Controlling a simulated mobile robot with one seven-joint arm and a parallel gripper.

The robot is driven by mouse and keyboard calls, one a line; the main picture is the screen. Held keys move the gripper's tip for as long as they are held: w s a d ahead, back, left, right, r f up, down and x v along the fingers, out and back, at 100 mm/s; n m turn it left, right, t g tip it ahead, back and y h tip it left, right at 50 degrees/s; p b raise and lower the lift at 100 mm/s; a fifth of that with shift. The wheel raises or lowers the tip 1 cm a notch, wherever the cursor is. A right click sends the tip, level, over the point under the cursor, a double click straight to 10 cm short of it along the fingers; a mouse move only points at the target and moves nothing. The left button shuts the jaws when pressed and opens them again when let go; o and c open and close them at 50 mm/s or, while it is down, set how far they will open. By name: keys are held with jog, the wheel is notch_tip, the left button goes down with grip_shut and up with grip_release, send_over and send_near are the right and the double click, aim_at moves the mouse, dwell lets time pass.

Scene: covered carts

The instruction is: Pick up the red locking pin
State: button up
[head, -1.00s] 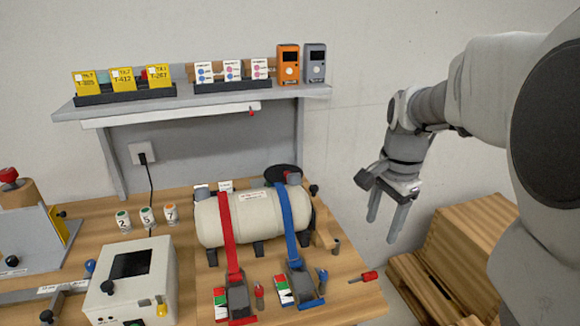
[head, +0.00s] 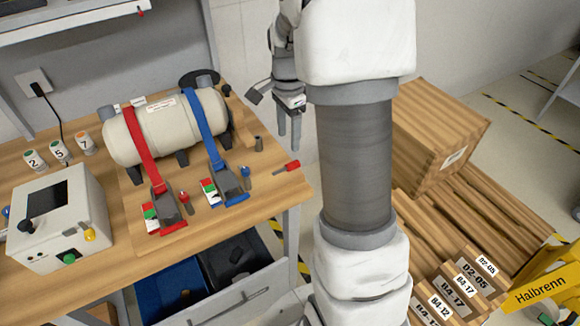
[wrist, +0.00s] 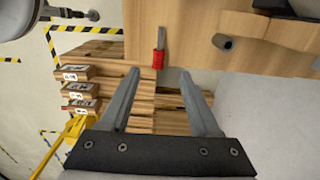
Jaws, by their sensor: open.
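A red-handled pin with a grey metal shaft (head: 287,167) lies on the wooden workbench near its right edge. It also shows in the wrist view (wrist: 158,59), its red handle at the bench edge, just past and between my fingertips in the picture. A smaller red-topped piece (head: 185,197) stands by the red strap's buckle; I cannot tell what it is. My gripper (head: 289,142) is open and empty, pointing down beyond the bench's right side. In the wrist view my gripper (wrist: 160,76) has its two fingers well apart, with the red pin ahead, not touched.
A cream tank (head: 168,125) with red and blue straps sits on the bench (head: 110,245). A small grey cylinder (head: 258,144) stands near the pin. Wooden crates (head: 440,125) are on the floor to the right. A white control box (head: 62,218) is at left.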

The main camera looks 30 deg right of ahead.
aim_at(289, 164)
notch_tip(289, 164, down, 10)
jog(key=shift+s+r+b, duration=0.1)
jog(key=shift+r+b, duration=0.15)
jog(key=shift+b, duration=0.05)
grip_shut()
dwell(0.3)
